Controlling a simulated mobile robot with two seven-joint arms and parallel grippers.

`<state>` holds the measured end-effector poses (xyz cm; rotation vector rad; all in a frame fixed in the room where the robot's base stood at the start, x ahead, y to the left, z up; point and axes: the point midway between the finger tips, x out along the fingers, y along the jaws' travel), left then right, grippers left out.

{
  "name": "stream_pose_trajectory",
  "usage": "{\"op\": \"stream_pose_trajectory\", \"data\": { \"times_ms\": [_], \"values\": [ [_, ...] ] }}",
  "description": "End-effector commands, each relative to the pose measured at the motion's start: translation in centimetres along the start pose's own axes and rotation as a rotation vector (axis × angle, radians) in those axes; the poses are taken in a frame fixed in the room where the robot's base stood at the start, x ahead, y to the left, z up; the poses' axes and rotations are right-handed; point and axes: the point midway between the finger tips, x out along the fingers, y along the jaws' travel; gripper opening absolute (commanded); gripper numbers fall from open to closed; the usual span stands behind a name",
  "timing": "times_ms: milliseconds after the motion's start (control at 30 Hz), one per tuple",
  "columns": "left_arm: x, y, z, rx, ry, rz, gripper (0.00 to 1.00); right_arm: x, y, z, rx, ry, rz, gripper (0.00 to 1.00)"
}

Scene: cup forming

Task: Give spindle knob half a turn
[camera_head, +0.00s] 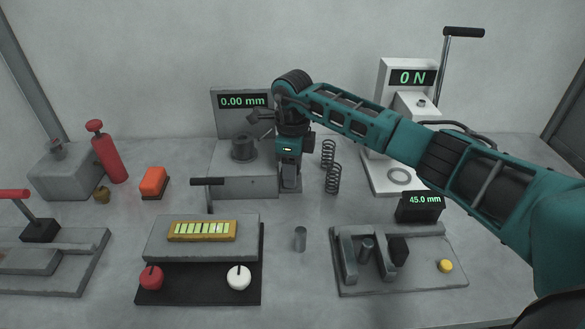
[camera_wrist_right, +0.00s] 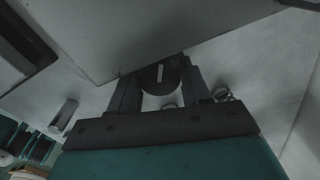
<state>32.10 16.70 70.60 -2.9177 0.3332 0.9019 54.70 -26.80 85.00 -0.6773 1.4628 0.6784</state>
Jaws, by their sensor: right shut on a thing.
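The spindle knob (camera_wrist_right: 152,83) shows in the right wrist view as a dark round disc with a white line, standing nearly upright in that picture. My right gripper (camera_wrist_right: 158,75) has a finger on each side of the knob and is shut on it. In the head view my right gripper (camera_head: 290,181) points down at the right side of the grey machine (camera_head: 243,186) with the 0.00 mm display (camera_head: 242,101). The gripper hides the knob there. My left gripper is in neither view.
Two springs (camera_head: 333,179) stand close to the right of my gripper. The 0 N press (camera_head: 390,178) is farther right, beneath my right arm. A lever with a dark handle (camera_head: 208,182) stands in front of the machine. A small metal cylinder (camera_head: 300,239) stands nearer the front.

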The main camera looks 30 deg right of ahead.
Motion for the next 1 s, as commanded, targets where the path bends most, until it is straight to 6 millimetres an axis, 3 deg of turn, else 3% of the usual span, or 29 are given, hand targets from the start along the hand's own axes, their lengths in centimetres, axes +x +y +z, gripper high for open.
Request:
{"op": "stream_pose_trajectory", "data": {
  "times_ms": [567, 1000],
  "values": [
    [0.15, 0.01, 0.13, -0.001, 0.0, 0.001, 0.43, -0.02, -0.14, -0.09, -0.062, 0.002, -0.002, 0.17],
    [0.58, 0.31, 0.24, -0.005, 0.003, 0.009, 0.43, 0.01, -0.36, -0.11, -0.328, 0.002, -0.004, 0.17]
  ]
}}
